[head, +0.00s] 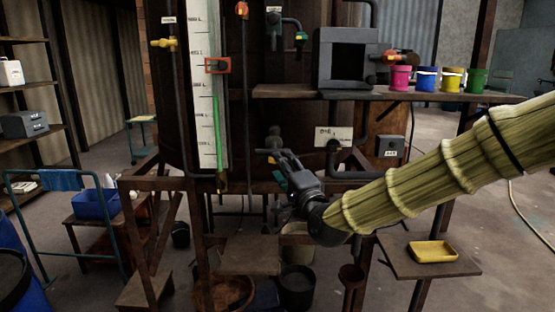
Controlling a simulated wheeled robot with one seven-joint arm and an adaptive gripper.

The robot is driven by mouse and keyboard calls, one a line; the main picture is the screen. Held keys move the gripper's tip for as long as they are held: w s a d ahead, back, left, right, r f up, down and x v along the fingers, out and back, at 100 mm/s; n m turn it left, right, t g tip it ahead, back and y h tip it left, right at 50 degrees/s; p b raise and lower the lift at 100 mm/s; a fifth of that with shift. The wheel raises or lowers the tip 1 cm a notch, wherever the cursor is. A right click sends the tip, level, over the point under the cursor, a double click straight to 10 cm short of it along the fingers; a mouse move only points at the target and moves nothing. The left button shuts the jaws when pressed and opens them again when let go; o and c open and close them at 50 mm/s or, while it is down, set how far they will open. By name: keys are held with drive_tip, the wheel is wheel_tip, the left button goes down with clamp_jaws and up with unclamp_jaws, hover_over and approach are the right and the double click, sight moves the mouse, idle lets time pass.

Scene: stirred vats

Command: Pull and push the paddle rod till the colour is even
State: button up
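A large dark brown vat (255,75) stands at the centre on a rusty frame. My gripper (272,164) is in front of its lower part, reaching in from the right. Its fingers are small and dark here, and I cannot tell whether they are open or shut. A grey fitting with a knobbed handle (273,139) shows just above and behind the fingers; I cannot tell whether they touch. I cannot make out for certain which part is the paddle rod. The colour inside the vat is not visible from here.
A white scale (203,80) with a green tube (217,130) runs down the vat's front. A shelf (300,91) holds a grey box frame (346,62) and several coloured pots. A yellow tray (432,251) lies on a low ledge at the right. A blue trolley (60,182) stands left.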

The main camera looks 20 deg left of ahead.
sight(273, 148)
drive_tip(key=shift+v, duration=2.1)
drive_tip(key=w+a+g+h+p, duration=0.1)
drive_tip(key=w+a+p, duration=0.1)
drive_tip(key=a, duration=0.1)
drive_tip(key=w+a+r+m+h+p, duration=0.1)
drive_tip(key=w+a+p, duration=0.1)
drive_tip(key=w, duration=0.1)
drive_tip(key=w+a+r+g+h+p, duration=0.1)
drive_tip(key=w+a+p, duration=0.1)
drive_tip(key=w+a, duration=0.1)
drive_tip(key=shift+w+a+m+g, duration=0.2)
drive_tip(key=shift+a+m+g, duration=0.1)
drive_tip(key=shift+a, duration=0.1)
drive_tip(key=shift+c, duration=0.2)
clamp_jaws()
